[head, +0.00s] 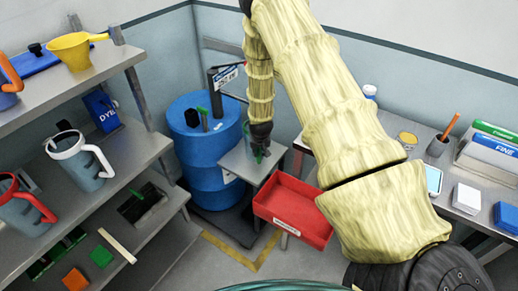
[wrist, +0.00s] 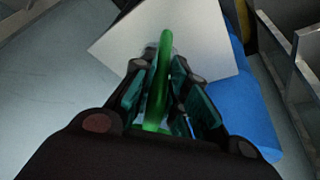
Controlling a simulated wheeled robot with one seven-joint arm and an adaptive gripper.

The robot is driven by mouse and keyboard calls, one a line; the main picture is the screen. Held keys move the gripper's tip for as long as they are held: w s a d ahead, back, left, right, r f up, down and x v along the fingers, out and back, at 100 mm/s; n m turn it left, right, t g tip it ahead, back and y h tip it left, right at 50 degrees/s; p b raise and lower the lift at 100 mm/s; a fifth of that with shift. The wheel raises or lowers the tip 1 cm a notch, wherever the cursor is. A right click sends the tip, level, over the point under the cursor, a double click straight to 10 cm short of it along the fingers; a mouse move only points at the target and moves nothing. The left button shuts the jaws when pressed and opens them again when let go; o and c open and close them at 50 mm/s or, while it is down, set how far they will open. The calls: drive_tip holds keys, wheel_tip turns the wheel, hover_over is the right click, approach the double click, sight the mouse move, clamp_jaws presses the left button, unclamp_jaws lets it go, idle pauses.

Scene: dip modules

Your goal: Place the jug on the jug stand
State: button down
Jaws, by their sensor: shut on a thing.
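My gripper (head: 260,148) hangs over a grey square plate (head: 237,166), seemingly the jug stand, beside the blue drum. In the wrist view my gripper (wrist: 158,98) is shut on the green handle (wrist: 164,58) of a jug, one finger on each side. The jug's body is mostly hidden by my gripper and arm in the head view, where only a bit of green (head: 259,157) shows. The plate (wrist: 205,28) lies beyond the handle in the wrist view. I cannot tell whether the jug touches the plate.
The blue drum (head: 203,160) stands left of the plate, with a black-and-green item on top. A red tray (head: 292,212) is close on the right. A cluttered bench (head: 440,165) is at right.

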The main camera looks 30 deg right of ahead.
drive_tip(key=c, duration=1.4)
unclamp_jaws()
drive_tip(key=shift+f, duration=0.1)
drive_tip(key=shift+r, duration=0.2)
drive_tip(key=shift+b+v, duration=1.3)
drive_tip(key=shift+v, duration=4.65)
drive_tip(key=shift+a, duration=0.1)
